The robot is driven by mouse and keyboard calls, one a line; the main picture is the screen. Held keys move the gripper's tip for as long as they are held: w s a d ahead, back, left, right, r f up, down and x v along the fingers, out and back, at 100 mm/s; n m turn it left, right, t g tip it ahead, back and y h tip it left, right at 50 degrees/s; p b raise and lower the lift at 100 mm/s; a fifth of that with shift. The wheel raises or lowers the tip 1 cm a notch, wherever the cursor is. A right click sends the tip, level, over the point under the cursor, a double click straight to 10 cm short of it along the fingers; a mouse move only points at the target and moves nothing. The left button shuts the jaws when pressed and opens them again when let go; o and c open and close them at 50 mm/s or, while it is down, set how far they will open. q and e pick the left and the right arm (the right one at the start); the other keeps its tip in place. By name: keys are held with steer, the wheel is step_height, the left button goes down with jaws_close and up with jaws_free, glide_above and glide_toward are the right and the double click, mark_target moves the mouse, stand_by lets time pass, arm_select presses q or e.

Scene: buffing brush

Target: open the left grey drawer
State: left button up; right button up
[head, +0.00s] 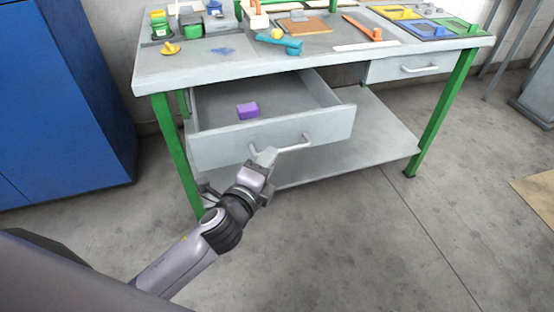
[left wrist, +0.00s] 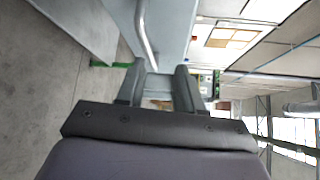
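The left grey drawer (head: 270,134) under the workbench is pulled well out, with its inside showing. A purple block (head: 247,111) lies in it. Its light metal handle (head: 293,147) is on the front panel. My left gripper (head: 264,156) is at the left end of this handle. In the left wrist view, the two fingers of the left gripper (left wrist: 158,75) stand apart with a gap between them. The handle bar (left wrist: 146,35) runs down to the fingertips, nearer the left finger; I cannot tell whether it touches. My right gripper is not in view.
The workbench (head: 310,63) has green legs and carries several tools and coloured parts. A second grey drawer (head: 415,66) at the right is shut. A lower shelf (head: 375,130) lies beneath. A blue cabinet (head: 65,100) stands at the left. The floor in front is clear.

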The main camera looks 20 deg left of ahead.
mark_target(286, 149)
arm_select(q)
steer(key=shift+w+d+f+t+h+b, duration=0.35)
steer(key=shift+w+d+f+t+b, duration=0.1)
steer(key=shift+w+b, duration=0.9)
steer(key=shift+w+d+f+t+h+b, duration=0.3)
steer(key=shift+w+f+t+h+b, duration=0.1)
steer(key=shift+w+b, duration=0.9)
steer(key=shift+w+d+f+t+h+b, duration=0.4)
steer(key=shift+w+b, duration=0.7)
steer(key=shift+w, duration=0.4)
jaws_close()
